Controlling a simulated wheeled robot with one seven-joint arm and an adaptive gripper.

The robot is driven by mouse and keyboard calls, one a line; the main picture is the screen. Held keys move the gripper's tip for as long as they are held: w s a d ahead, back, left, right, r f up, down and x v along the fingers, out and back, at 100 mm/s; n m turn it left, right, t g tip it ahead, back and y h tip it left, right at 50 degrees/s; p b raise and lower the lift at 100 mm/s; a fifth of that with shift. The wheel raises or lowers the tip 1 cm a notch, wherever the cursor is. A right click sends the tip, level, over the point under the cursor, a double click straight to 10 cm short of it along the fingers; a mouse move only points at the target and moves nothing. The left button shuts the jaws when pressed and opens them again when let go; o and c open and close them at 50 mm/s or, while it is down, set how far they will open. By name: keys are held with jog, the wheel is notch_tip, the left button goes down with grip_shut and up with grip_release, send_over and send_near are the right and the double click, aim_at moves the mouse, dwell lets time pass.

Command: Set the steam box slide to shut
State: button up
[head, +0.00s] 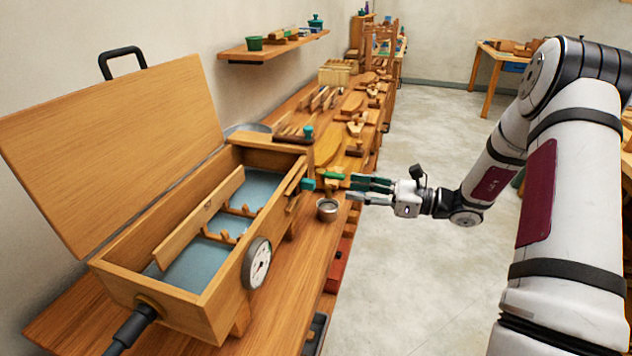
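The wooden steam box (225,315) stands on the workbench at the left, its hinged lid (110,140) raised. A teal knob (308,184) sticks out from the box's right end beside a small wooden strip. This looks like the slide; its exact setting is too small to tell. My gripper (350,188) is to the right of the knob and apart from it, pointing left toward it. Its fingers are spread with a gap between them, and nothing shows in it.
A metal cup (327,209) stands on the bench just below and left of my gripper. A round gauge (257,263) sits on the box's front, and a hose (132,328) joins its near end. Several wooden parts and tools crowd the bench behind. The floor (410,270) at right is clear.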

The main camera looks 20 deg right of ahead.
aim_at(315, 182)
jog(key=p+x, duration=0.1)
jog(key=x, duration=0.9)
jog(key=shift+w+a, duration=0.25)
jog(key=shift+a, duration=0.05)
jog(key=shift+c, duration=0.3)
grip_shut()
